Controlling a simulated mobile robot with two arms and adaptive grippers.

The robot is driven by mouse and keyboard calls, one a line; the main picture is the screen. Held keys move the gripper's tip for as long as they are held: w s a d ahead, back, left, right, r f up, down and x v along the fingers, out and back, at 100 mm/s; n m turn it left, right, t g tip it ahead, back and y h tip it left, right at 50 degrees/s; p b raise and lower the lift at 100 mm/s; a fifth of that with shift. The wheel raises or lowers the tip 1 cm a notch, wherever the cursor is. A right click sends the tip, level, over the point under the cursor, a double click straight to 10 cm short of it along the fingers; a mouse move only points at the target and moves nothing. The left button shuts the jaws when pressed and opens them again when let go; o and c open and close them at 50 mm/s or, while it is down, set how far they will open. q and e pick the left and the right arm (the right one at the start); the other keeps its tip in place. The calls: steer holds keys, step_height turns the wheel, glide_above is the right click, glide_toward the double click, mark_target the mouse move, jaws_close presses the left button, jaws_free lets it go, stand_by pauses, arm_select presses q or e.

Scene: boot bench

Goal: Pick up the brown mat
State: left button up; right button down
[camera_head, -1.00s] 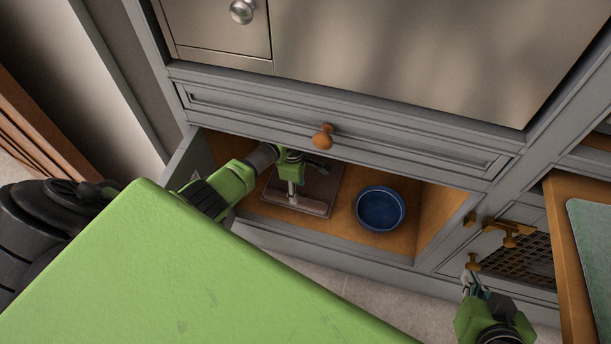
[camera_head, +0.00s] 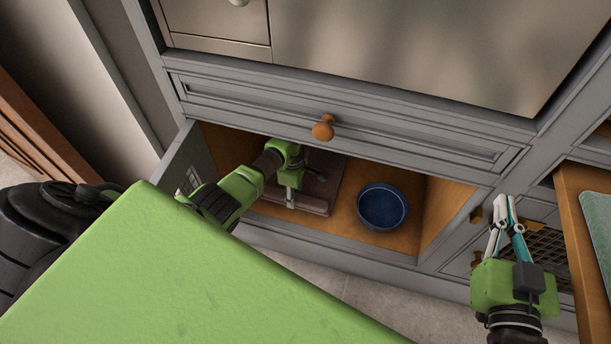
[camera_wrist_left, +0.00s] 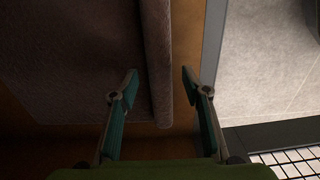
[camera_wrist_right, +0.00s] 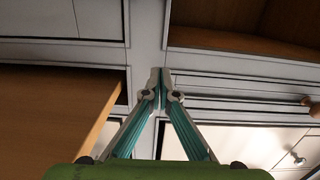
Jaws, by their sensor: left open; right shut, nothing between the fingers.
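The brown mat (camera_head: 325,182) lies flat on the wooden floor of the low open compartment, partly hidden by my left arm. In the left wrist view the mat (camera_wrist_left: 75,70) fills the left side, and its thick rolled-looking edge (camera_wrist_left: 157,60) runs between my fingers. My left gripper (camera_wrist_left: 160,78) is open, its fingers on either side of that edge; I cannot tell whether they touch it. In the head view my left gripper (camera_head: 290,198) is inside the compartment over the mat's front part. My right gripper (camera_head: 502,203) is shut and empty, in front of the cabinet's right post.
A blue bowl (camera_head: 382,207) stands right of the mat in the compartment. A drawer front with a wooden knob (camera_head: 323,127) is above. An open door (camera_head: 187,165) is at left. At right, a wooden drawer (camera_head: 578,215) holding a grey-green item (camera_head: 600,225) juts out near my right gripper.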

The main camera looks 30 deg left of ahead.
arm_select(q)
steer(key=shift+f+b, duration=0.35)
steer(key=shift+f, duration=0.6)
jaws_close()
arm_select(e)
steer(key=r+t, duration=0.1)
steer(key=r, duration=0.2)
steer(key=r+t+y, duration=0.1)
steer(key=r, duration=0.1)
steer(key=shift+a+r+t, duration=0.1)
steer(key=shift+a+t, duration=0.2)
steer(key=shift+a, duration=0.05)
arm_select(q)
steer(key=shift+r, duration=0.15)
